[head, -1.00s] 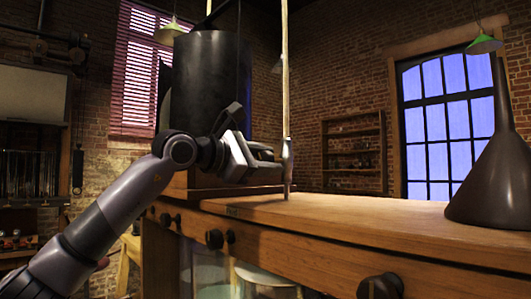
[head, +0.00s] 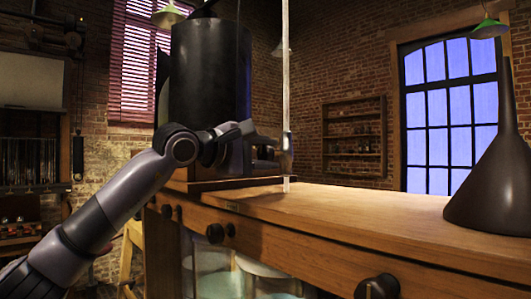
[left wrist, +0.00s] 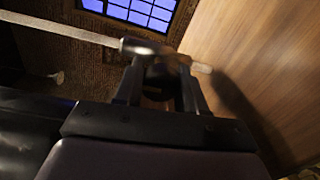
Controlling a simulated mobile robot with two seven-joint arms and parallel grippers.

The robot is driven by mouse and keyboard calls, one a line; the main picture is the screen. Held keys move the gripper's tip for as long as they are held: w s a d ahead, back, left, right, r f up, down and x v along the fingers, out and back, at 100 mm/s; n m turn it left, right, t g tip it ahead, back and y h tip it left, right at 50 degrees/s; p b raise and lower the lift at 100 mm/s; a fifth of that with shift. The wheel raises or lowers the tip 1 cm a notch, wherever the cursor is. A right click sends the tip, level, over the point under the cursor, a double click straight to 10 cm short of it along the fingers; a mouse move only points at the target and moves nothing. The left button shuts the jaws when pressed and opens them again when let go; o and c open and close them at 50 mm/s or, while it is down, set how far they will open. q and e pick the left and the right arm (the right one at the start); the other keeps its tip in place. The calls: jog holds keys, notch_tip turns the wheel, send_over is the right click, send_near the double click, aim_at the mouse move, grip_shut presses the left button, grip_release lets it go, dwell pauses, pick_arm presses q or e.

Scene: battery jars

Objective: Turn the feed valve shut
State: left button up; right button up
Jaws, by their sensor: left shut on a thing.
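A pale, thin feed tube (head: 286,70) hangs straight down to the worktop. The feed valve (head: 286,144) is a brownish fitting on this tube, a little above the wood. My left gripper (head: 270,153) reaches it from the left and is shut on it. In the left wrist view, the two dark fingers (left wrist: 160,80) stand on both sides of the valve's dark middle. The valve body (left wrist: 142,46) lies across the fingertips there, with the tube (left wrist: 60,29) running off to the left. The exact angle of the valve's handle is hidden by the fingers. My right gripper is not in view.
The wooden bench (head: 330,212) has dark knobs (head: 215,233) along its front. A large dark cylinder (head: 205,80) stands behind my left wrist. A dark funnel-shaped vessel (head: 492,180) stands at the right. The worktop between tube and vessel is clear.

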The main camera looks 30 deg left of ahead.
aim_at(261, 154)
pick_arm(q)
jog(key=shift+f, duration=0.2)
jog(key=o, duration=1)
jog(key=shift+o, duration=0.2)
jog(key=shift+r, duration=0.1)
jog(key=shift+s+a, duration=0.1)
jog(key=shift+s, duration=0.15)
jog(key=b+v, duration=0.2)
jog(key=v, duration=0.4)
jog(key=shift+s, duration=0.25)
